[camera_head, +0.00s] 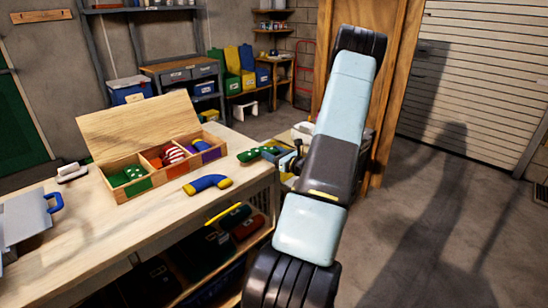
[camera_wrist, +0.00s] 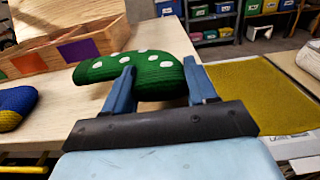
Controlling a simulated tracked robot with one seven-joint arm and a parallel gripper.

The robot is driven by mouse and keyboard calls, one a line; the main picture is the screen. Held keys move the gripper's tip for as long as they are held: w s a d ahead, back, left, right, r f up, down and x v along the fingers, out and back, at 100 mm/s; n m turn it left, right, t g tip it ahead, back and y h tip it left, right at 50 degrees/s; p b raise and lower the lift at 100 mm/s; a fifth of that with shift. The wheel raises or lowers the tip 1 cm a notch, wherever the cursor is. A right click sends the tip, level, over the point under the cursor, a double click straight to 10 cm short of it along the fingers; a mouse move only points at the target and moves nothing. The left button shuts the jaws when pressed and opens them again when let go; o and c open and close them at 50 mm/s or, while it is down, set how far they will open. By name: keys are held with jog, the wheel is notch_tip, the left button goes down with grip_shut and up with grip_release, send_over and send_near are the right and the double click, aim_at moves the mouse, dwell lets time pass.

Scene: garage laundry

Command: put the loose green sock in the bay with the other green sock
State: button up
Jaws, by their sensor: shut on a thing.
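The loose green sock with white dots (camera_wrist: 140,66) is held between the fingers of my gripper (camera_wrist: 158,84), which is shut on it. In the head view the sock (camera_head: 252,154) is at the right end of the bench, with my gripper (camera_head: 277,152) to its right. An open wooden box (camera_head: 124,189) stands to the left, with three bays. The left bay, with a green label (camera_head: 138,187), holds the other green dotted sock (camera_head: 126,176). A red-and-white striped sock (camera_head: 173,155) lies in the middle bay and a blue-purple one (camera_head: 200,146) in the right bay.
A blue sock with yellow ends (camera_head: 207,184) lies on the bench (camera_head: 150,220) in front of the box. The raised lid (camera_head: 140,125) stands behind the bays. A brush (camera_head: 72,172) and a grey item with a blue handle (camera_head: 30,215) are at the left.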

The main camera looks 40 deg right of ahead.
jog(key=shift+f, duration=0.75)
jog(key=shift+s+f, duration=0.15)
jog(key=shift+f, duration=0.45)
